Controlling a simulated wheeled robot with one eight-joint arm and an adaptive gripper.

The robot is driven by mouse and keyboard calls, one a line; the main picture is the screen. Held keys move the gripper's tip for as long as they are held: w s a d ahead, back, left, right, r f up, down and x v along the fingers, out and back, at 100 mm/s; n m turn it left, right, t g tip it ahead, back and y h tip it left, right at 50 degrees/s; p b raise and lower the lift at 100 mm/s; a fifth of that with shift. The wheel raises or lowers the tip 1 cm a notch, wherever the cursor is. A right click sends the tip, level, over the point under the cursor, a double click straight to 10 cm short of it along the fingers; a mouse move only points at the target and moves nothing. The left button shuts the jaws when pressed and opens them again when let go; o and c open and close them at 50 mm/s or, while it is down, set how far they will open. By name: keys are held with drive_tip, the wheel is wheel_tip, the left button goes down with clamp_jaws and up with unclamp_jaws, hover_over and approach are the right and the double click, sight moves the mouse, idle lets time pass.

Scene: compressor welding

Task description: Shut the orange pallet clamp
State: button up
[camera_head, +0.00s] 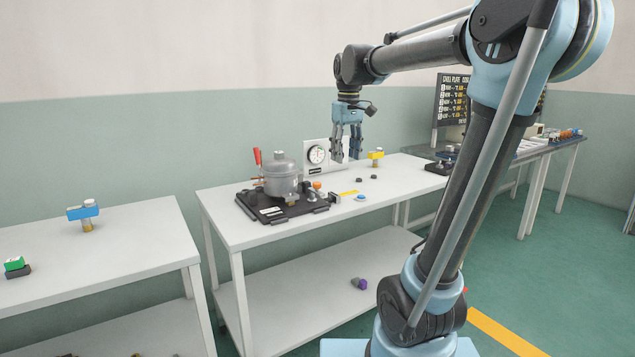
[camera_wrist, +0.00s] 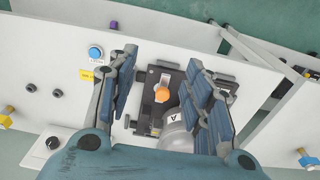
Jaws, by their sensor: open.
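The orange pallet clamp (camera_head: 317,185) is a small orange-tipped piece at the right side of the black pallet (camera_head: 270,214). In the wrist view its orange tip (camera_wrist: 162,94) shows between my fingers, and I cannot tell its exact position. A grey compressor (camera_head: 281,174) stands on the pallet; part of it (camera_wrist: 174,142) shows in the wrist view. My gripper (camera_head: 346,158) is open and empty, pointing down above the table, apart from the clamp. In the wrist view my fingers (camera_wrist: 160,70) are spread to either side of the clamp and hide parts of the pallet.
A blue button (camera_head: 360,197) and yellow label lie right of the pallet. A white gauge box (camera_head: 318,155) and yellow-topped post (camera_head: 376,155) stand behind. The table's front right is mostly clear.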

wheel_tip(320, 180, up, 5)
drive_tip(key=n, duration=0.2)
hover_over(317, 183)
drive_tip(key=shift+g, duration=0.3)
drive_tip(key=f, duration=1.7)
drive_tip(key=shift+w, duration=0.25)
clamp_jaws()
